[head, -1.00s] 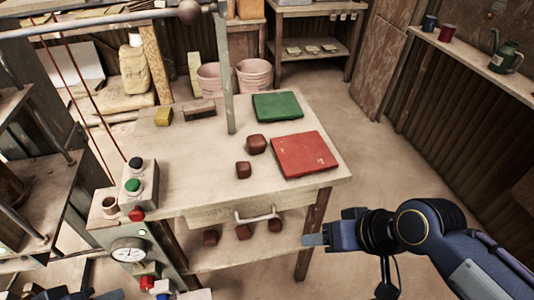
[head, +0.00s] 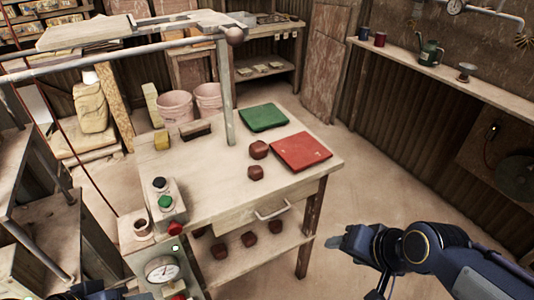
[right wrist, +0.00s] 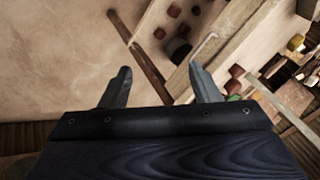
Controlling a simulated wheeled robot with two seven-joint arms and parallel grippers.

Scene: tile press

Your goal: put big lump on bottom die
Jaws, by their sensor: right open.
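The big lump (head: 259,150) is a dark red-brown block on the worktable (head: 205,155), close to the left corner of the red mat. A smaller lump (head: 255,173) lies just in front of it. My right gripper (head: 335,243) is in front of the table's right end, low and well apart from both lumps. The right wrist view shows its two fingers (right wrist: 160,72) spread with nothing between them. I cannot make out the bottom die; the press stands at the left and its inside is not clear.
A red mat (head: 301,151) and a green mat (head: 264,117) lie on the table. A metal post (head: 225,95) rises from it. Several lumps (head: 249,239) sit on the lower shelf. A button box (head: 165,203) is at the left. The floor to the right is clear.

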